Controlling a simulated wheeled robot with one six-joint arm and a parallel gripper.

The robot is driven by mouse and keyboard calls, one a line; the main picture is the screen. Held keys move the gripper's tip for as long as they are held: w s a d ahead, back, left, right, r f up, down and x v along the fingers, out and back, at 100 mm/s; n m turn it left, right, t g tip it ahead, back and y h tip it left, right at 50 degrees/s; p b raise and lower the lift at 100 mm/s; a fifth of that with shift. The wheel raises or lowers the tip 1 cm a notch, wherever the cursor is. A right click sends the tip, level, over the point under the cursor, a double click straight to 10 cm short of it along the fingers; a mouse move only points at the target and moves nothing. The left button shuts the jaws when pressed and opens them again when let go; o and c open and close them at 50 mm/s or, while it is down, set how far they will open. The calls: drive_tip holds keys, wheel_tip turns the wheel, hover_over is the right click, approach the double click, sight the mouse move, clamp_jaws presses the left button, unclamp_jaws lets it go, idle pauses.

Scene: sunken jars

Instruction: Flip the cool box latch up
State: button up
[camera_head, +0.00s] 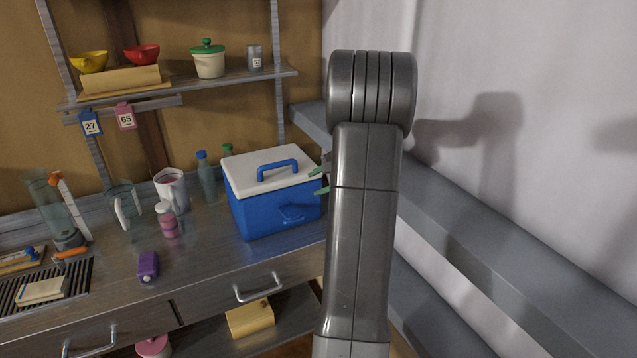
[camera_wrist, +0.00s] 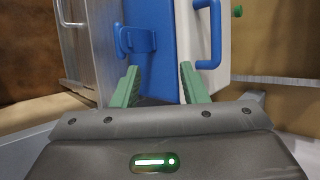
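The cool box (camera_head: 272,203) is blue with a white lid (camera_head: 268,167) and a blue carry handle. It stands on the counter at the right end, lid closed. In the wrist view the cool box (camera_wrist: 165,70) appears turned sideways. Its blue latch (camera_wrist: 136,40) is on the side facing my gripper, just beyond the left fingertip. My gripper (camera_wrist: 160,84) has two green fingers, apart and with nothing between them. In the head view the fingertips (camera_head: 321,181) show at the box's right side, and my arm hides the rest of the gripper. I cannot tell whether the fingers touch the box.
Bottles (camera_head: 206,178), a white mug (camera_head: 172,190) and a glass jug (camera_head: 124,206) stand left of the box. A purple item (camera_head: 148,266) lies near the counter's front. A grey rail (camera_head: 480,250) runs along the right wall. A shelf (camera_head: 190,85) hangs above.

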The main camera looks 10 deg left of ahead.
drive_tip(key=b+v, duration=0.2)
drive_tip(key=v, duration=1.1)
drive_tip(key=shift+s+d+r, duration=0.2)
drive_tip(key=shift+d+r, duration=0.05)
drive_tip(key=p+x, duration=0.2)
drive_tip(key=x, duration=1.2)
